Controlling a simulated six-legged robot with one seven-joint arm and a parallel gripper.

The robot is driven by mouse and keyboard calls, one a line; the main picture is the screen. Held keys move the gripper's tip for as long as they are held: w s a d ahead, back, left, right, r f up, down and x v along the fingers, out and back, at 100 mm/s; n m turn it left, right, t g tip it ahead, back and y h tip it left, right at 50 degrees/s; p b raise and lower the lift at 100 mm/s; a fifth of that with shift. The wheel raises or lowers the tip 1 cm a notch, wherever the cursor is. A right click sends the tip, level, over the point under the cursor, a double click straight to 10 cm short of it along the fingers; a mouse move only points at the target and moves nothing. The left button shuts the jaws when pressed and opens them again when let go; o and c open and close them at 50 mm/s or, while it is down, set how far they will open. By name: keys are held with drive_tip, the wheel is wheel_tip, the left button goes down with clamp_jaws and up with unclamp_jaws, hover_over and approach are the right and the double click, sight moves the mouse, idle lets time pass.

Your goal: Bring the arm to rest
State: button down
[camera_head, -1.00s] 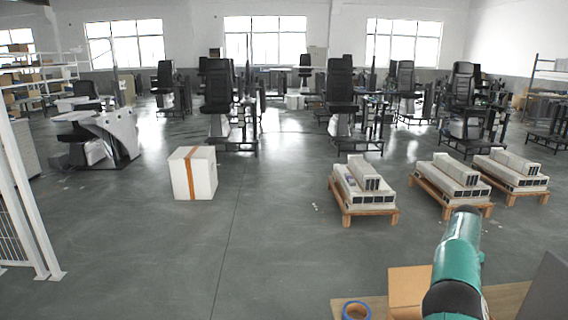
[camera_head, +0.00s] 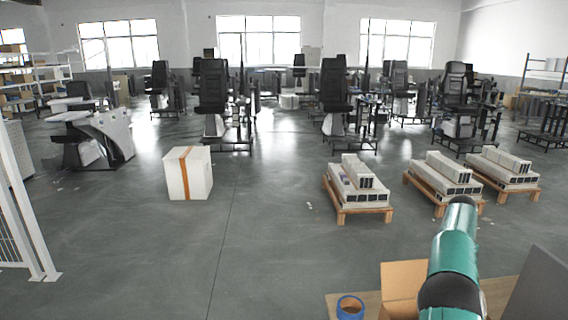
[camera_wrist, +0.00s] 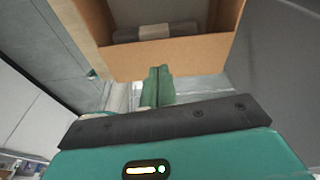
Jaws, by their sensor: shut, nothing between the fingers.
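My arm, teal with black parts, rises at the bottom right of the head view, above a table with a cardboard box. My gripper (camera_wrist: 157,88) shows in the wrist view as two teal fingers close together, shut and empty. The fingertips point toward the open cardboard box (camera_wrist: 190,58) and look apart from it, though the distance is hard to judge. In the head view the gripper itself cannot be made out.
The cardboard box (camera_head: 400,285) stands on a brown table (camera_head: 490,297) beside a blue tape roll (camera_head: 350,307) and a grey panel (camera_head: 545,290). A white carton (camera_head: 205,172) and loaded pallets (camera_head: 358,213) stand on the floor. A white fence (camera_head: 22,215) is at left. The middle floor is clear.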

drive_tip(key=s+a+r+n+t, duration=0.2)
drive_tip(key=s+a+r+n, duration=0.4)
drive_tip(key=a+r+n, duration=0.3)
drive_tip(key=s+a+r+n+t, duration=0.2)
drive_tip(key=s+a+r+n, duration=0.5)
drive_tip(key=a+r, duration=0.35)
drive_tip(key=s+a+f+n+t, duration=0.2)
drive_tip(key=s+a+n, duration=0.6)
drive_tip(key=s+n, duration=0.1)
drive_tip(key=s+a+f+n+t, duration=0.2)
drive_tip(key=s+a+n, duration=0.7)
drive_tip(key=s, duration=0.3)
